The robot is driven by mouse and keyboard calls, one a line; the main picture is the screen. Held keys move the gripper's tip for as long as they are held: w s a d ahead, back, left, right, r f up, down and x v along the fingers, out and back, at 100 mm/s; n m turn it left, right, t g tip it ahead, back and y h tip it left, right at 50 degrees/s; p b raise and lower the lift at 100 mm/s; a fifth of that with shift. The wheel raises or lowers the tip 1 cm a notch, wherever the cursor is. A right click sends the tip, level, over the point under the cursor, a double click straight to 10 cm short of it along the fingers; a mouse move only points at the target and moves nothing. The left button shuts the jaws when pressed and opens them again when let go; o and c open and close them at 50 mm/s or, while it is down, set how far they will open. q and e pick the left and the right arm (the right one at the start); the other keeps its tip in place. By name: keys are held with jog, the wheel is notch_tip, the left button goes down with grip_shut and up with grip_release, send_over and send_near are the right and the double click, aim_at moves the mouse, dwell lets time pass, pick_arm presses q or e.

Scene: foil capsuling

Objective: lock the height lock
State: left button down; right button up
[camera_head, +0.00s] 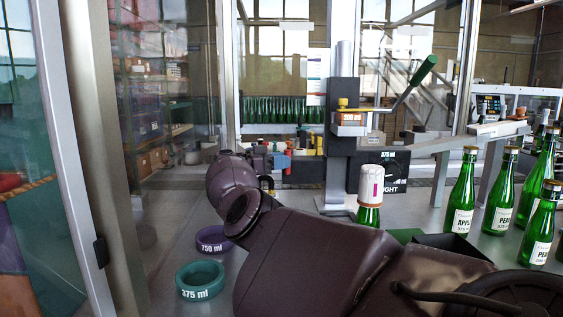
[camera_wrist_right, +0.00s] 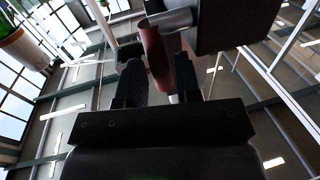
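The height lock appears as a dark red handle (camera_wrist_right: 155,58) on a metal shaft (camera_wrist_right: 170,21) beside a dark block (camera_wrist_right: 235,25) in the right wrist view. My right gripper (camera_wrist_right: 160,70) is open, with one finger on either side of the handle; contact is unclear. In the head view my right gripper (camera_head: 272,158) is small, left of the capsuling machine's column (camera_head: 340,125), and the handle is hard to make out there. My left gripper is not in view.
A green-handled lever (camera_head: 423,70) rises from the machine. A capped bottle (camera_head: 369,188) stands at its base. Several green bottles (camera_head: 461,193) stand at right. A teal 375 ml ring (camera_head: 200,279) and a purple 750 ml ring (camera_head: 213,239) lie left of my right arm.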

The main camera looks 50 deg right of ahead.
jog(key=b+v, duration=0.2)
jog(key=v, duration=0.5)
jog(key=shift+w+a, duration=0.2)
jog(key=shift+f, duration=0.1)
dwell(0.3)
